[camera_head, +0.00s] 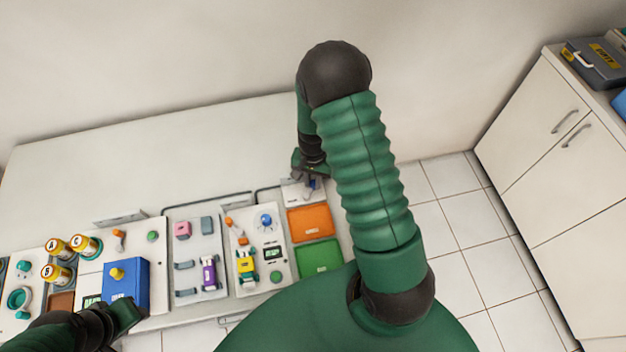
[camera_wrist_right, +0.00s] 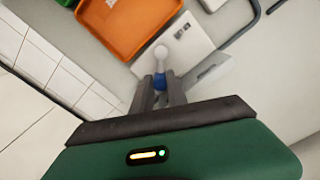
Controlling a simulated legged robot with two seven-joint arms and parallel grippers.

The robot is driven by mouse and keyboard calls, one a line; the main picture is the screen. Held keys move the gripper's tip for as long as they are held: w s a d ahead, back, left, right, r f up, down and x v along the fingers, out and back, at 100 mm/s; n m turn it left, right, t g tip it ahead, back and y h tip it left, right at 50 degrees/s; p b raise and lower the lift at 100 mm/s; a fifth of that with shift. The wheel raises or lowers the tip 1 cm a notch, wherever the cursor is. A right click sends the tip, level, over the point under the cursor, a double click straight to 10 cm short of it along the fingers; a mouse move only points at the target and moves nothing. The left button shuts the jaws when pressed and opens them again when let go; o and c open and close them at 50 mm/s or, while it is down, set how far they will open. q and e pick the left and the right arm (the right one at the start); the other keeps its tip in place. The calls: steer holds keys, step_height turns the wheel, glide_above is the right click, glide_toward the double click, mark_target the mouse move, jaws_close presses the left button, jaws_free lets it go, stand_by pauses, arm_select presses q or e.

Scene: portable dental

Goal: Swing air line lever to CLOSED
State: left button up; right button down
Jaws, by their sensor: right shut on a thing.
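The air line lever appears in the right wrist view as a pale round knob (camera_wrist_right: 161,52) with a blue part (camera_wrist_right: 160,82) between the fingers. It is over a white panel (camera_wrist_right: 182,42), also seen in the head view (camera_head: 296,196), past the orange tray. My right gripper (camera_wrist_right: 160,90) is shut on the lever at the blue part; in the head view it (camera_head: 309,180) points down at the panel, and the lever is mostly hidden. No OPEN or CLOSED lettering is readable. My left gripper (camera_head: 130,312) is at the lower left, near a blue box; its fingers are not clear.
An orange tray (camera_head: 293,222) and a green tray (camera_head: 304,259) lie in front of the panel. The blue box (camera_head: 130,277), yellow-banded jars and small tools stand to the left. The back of the white counter (camera_head: 150,140) is clear. Cabinets (camera_head: 530,125) stand right.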

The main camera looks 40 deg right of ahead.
steer(key=shift+w+n, duration=0.1)
steer(key=shift+n, duration=0.2)
steer(key=n, duration=0.3)
steer(key=w+n, duration=0.1)
steer(key=shift+w+a, duration=0.1)
steer(key=shift+a, duration=0.25)
steer(key=shift+w+a+n+p, duration=0.15)
steer(key=shift+w+a+n, duration=0.05)
steer(key=shift+n, duration=0.75)
steer(key=shift+w+a+n+p, duration=0.15)
steer(key=shift+a+n, duration=0.1)
steer(key=shift+n, duration=0.65)
steer(key=shift+w+a+n+p, duration=0.15)
steer(key=shift+w+a+n, duration=0.05)
steer(key=shift+n, duration=0.75)
steer(key=c, duration=1.3)
jaws_free()
steer(key=shift+r, duration=0.1)
